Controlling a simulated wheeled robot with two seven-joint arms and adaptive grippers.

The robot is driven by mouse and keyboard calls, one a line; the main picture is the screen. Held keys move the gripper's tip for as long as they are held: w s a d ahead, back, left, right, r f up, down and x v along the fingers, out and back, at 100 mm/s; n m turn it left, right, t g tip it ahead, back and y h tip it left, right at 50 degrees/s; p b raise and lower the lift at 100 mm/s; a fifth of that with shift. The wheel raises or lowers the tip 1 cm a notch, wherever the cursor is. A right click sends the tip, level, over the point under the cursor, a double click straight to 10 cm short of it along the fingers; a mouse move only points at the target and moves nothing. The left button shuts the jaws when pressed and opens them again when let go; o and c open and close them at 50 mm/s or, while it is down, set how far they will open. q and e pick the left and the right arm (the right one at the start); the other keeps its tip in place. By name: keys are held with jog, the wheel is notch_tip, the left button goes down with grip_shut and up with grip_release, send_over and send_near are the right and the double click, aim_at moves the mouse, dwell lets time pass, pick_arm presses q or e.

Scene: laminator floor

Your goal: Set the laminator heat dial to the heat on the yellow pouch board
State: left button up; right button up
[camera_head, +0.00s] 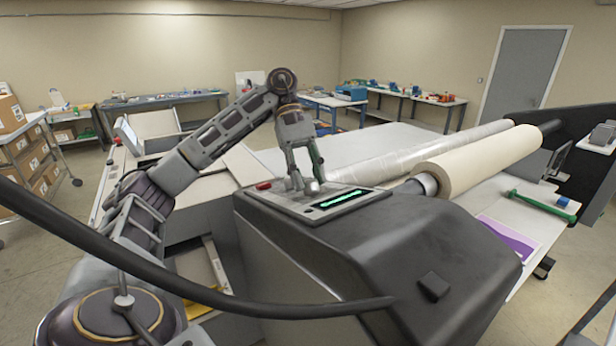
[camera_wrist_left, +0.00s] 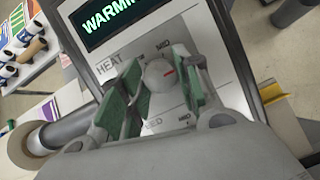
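The laminator (camera_head: 370,240) has a grey control panel with a lit green display (camera_head: 342,199); in the left wrist view the display (camera_wrist_left: 110,18) shows part of "WARMING". My left gripper (camera_head: 304,187) is over the panel. In the left wrist view its green-padded fingers (camera_wrist_left: 161,83) are apart, one either side of the dial; I cannot tell whether they touch it. A yellow piece (camera_head: 217,270) shows low at left; no writing is readable on it. My right gripper is not in view.
A second marked scale (camera_wrist_left: 183,121) lies below the heat dial, partly hidden by the fingers. A red button (camera_head: 264,186) is at the panel's left end. A cream roll (camera_head: 480,160) and a clear film roll (camera_head: 410,155) lie behind. A purple sheet (camera_head: 508,240) is at right.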

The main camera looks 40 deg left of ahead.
pick_arm(q)
jog(key=o, duration=0.4)
jog(key=shift+v, duration=4.1)
dwell(0.8)
jog(key=shift+v, duration=0.75)
jog(key=shift+w+a+r, duration=0.15)
jog(key=shift+w+r, duration=0.1)
jog(key=shift+r, duration=0.05)
jog(key=shift+a+r, duration=0.1)
jog(key=shift+w+a+r, duration=0.1)
jog(key=shift+a+r, duration=0.1)
jog(key=shift+r, duration=0.05)
jog(key=shift+a+r, duration=0.2)
jog(key=shift+a, duration=0.05)
dwell(0.7)
